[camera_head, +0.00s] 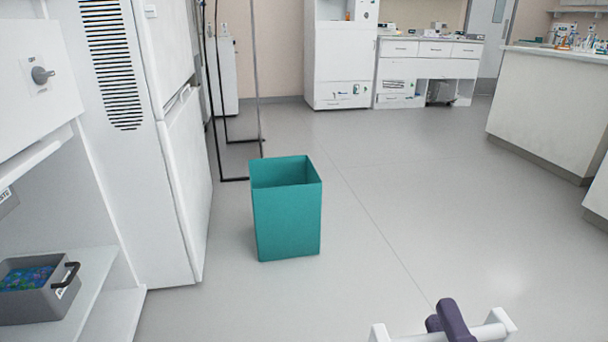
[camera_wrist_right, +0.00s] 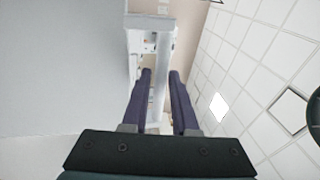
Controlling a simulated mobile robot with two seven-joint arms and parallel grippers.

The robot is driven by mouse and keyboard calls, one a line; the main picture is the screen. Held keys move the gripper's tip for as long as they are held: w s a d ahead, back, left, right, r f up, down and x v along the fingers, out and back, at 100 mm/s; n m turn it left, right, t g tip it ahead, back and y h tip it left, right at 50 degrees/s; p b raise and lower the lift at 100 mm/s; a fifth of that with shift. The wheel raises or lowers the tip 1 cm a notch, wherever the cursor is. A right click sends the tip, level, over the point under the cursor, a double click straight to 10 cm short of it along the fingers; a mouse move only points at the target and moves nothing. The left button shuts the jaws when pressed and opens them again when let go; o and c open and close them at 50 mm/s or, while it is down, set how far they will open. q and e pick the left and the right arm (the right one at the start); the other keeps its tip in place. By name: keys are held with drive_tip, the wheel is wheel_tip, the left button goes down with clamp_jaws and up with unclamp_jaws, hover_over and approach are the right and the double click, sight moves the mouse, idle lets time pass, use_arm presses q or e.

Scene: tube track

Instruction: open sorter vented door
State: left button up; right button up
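A white bar handle (camera_head: 415,338) with a bracket at each end shows at the bottom of the head view. My right gripper (camera_head: 447,320) has dark purple fingers at this bar, one finger lying above it. In the right wrist view, the fingers (camera_wrist_right: 160,90) stand apart with the white bar (camera_wrist_right: 160,75) running between them, and background shows beside the bar. The panel carrying the handle is below the head view. A tall white cabinet (camera_head: 150,200) at left has dark slotted vents (camera_head: 112,65). My left gripper is out of view.
A teal open bin (camera_head: 286,215) stands on the floor beside the white cabinet. A grey tray (camera_head: 40,300) sits on a low shelf at left. A white bench (camera_head: 545,110) stands at right. The middle floor is clear.

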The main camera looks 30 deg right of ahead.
drive_tip(key=b+v, duration=0.1)
drive_tip(key=v, duration=0.9)
drive_tip(key=shift+b, duration=0.4)
